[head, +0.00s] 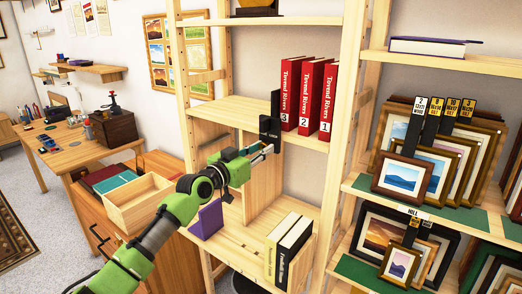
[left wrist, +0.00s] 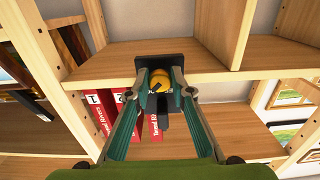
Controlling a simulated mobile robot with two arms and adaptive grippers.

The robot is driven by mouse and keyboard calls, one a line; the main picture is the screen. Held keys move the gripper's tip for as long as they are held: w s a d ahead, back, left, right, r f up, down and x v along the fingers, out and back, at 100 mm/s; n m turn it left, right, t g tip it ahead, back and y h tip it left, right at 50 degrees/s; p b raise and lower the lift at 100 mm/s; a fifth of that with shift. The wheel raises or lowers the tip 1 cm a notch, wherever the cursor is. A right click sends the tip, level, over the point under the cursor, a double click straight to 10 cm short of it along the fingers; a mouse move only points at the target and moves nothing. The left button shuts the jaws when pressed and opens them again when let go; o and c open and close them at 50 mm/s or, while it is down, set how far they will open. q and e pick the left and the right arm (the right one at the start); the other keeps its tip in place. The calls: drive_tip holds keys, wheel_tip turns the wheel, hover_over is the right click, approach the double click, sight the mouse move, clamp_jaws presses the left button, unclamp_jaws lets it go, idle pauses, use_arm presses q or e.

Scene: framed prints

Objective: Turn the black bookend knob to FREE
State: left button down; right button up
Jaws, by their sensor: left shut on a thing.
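The black bookend (head: 269,122) stands upright on the wooden shelf, just left of the red books (head: 302,97). In the left wrist view the bookend (left wrist: 150,60) carries a round yellow knob (left wrist: 160,77) with a dark mark on it. My left gripper (head: 266,149) reaches the bookend from the lower left. In the left wrist view its fingertips (left wrist: 161,88) lie on either side of the knob and are shut on it. I cannot read any FREE label or tell the knob's setting. My right gripper is in neither view.
Below are an empty wooden tray (head: 140,204), a purple bookend (head: 207,220) and two upright books (head: 288,245). Shelf posts (head: 341,110) stand to the right, with framed prints (head: 404,178) beyond. The shelf left of the black bookend is clear.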

use_arm(q)
drive_tip(key=shift+n, duration=0.3)
drive_tip(key=shift+s+n+p, duration=0.1)
drive_tip(key=shift+n+p, duration=2.6)
drive_tip(key=shift+n, duration=5.9)
drive_tip(key=c, duration=1.8)
unclamp_jaws()
